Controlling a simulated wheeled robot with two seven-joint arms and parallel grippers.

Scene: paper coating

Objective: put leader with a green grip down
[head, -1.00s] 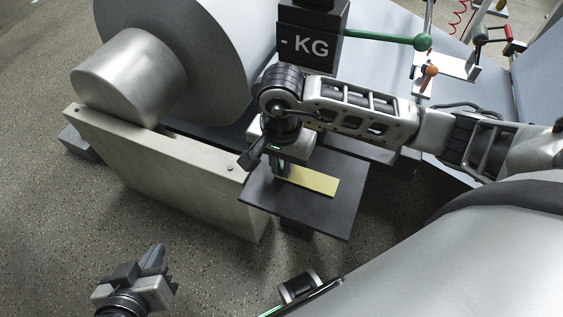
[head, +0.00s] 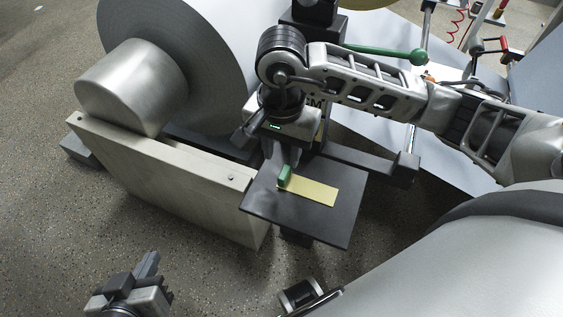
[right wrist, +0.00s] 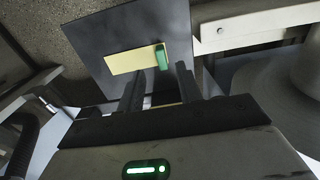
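The leader, a flat yellow strip (head: 312,191) with a small green grip (head: 285,176) at its left end, lies on the dark square plate (head: 345,226). The strip (right wrist: 131,61) and the green grip (right wrist: 162,57) also show in the right wrist view. My right gripper (head: 287,160) is above the plate by the grip. In the right wrist view its two fingers (right wrist: 159,72) are apart, and the grip shows clear just past the tips. My left gripper (head: 148,270) hangs low at the bottom left, away from the leader; its opening is unclear.
A large paper roll (head: 195,65) on a metal core (head: 128,88) stands behind a thick metal side panel (head: 160,180). A green-handled lever (head: 385,51) is behind my right arm. A large pale roller (head: 480,260) fills the lower right. Open floor lies at left.

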